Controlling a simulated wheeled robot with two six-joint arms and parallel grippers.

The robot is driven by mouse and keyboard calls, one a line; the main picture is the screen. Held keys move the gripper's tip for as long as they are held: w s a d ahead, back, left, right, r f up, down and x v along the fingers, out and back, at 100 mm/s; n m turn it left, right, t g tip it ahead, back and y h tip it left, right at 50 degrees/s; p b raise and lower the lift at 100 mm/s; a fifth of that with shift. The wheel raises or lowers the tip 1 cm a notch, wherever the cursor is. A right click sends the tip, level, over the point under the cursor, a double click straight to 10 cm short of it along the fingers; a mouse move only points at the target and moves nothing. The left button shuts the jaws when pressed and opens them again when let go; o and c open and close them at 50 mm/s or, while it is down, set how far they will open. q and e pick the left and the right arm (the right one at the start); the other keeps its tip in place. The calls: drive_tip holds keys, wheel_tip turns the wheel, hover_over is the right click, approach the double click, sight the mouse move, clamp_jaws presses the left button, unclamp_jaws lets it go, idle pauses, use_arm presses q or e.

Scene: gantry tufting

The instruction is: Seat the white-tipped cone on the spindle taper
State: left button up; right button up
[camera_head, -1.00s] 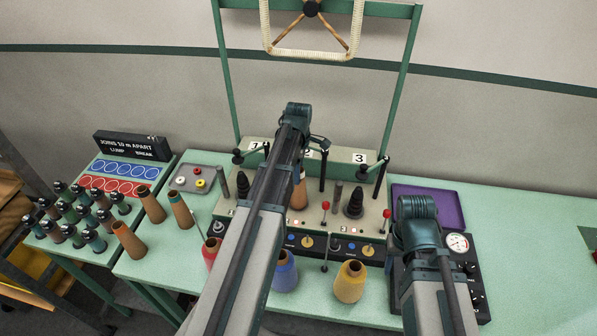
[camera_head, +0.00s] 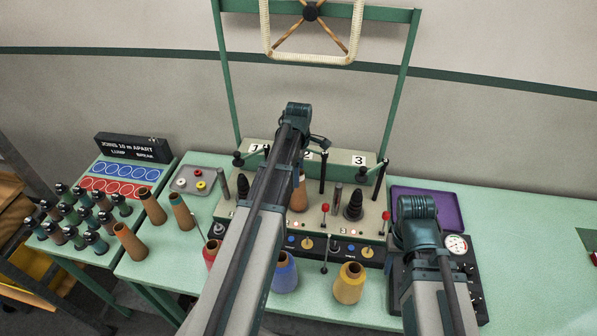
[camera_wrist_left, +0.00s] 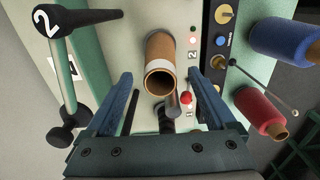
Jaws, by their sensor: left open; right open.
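A brown cone with a white band by its open end (camera_wrist_left: 160,78) stands at station 2 in the left wrist view. In the head view the brown cone (camera_head: 299,196) shows partly behind my left arm. The taper under it is hidden, so I cannot tell how it sits. My left gripper (camera_wrist_left: 160,88) is open, one finger on each side of the cone's end in the picture, with gaps on both sides. My right gripper (camera_head: 418,236) is open, at the right above the gauge box; its fingertips are hard to make out.
Bare black tapers stand at station 1 (camera_head: 243,187) and station 3 (camera_head: 354,205). Red (camera_head: 210,252), blue (camera_head: 284,273) and yellow (camera_head: 349,284) yarn cones stand in front. Red-knobbed levers, a gauge box (camera_head: 470,285) and a purple tray (camera_head: 452,200) are nearby. The table's right side is clear.

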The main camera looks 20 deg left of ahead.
wheel_tip(320, 180, up, 13)
drive_tip(key=p, duration=1.2)
drive_tip(key=shift+f, duration=0.15)
drive_tip(key=shift+s, duration=0.15)
